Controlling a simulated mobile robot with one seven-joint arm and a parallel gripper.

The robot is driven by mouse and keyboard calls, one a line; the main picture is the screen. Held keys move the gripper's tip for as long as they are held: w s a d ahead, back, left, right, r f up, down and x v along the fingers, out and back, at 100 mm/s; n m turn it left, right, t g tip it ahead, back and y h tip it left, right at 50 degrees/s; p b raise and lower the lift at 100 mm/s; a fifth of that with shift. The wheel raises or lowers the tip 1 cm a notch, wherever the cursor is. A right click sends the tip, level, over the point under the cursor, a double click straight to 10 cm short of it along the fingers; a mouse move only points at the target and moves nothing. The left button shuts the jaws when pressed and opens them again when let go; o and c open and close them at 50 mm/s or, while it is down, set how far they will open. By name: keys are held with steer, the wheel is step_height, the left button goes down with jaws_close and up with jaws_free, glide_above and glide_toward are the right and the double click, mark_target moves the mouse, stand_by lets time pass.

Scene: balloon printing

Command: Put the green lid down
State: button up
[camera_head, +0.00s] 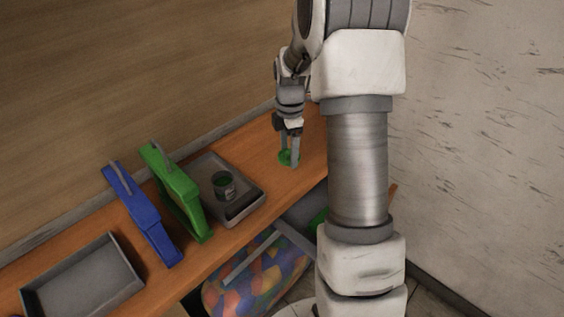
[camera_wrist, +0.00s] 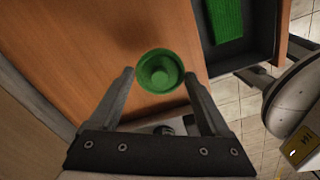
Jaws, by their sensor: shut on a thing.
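The green lid (camera_wrist: 159,72) is round, with a raised rim and a small knob in its middle. My gripper (camera_wrist: 158,78) is shut on it, with one finger at each side of the rim. In the head view my gripper (camera_head: 289,160) points down at the right part of the orange-brown shelf (camera_head: 262,138), with the green lid (camera_head: 284,157) between its fingertips. The lid is at or just above the shelf surface; I cannot tell whether it touches. A small grey can with green inside (camera_head: 223,184) stands in a grey tray (camera_head: 243,207) to the left.
An empty grey tray (camera_head: 83,282) is at far left. Below the shelf is an open drawer (camera_wrist: 262,55) with a green block (camera_wrist: 225,20). The shelf around the lid is clear.

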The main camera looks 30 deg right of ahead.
mark_target(282, 155)
steer(key=shift+w+a+f, duration=0.65)
steer(key=shift+w+f, duration=0.15)
steer(key=shift+w, duration=0.05)
steer(key=shift+f, duration=1.85)
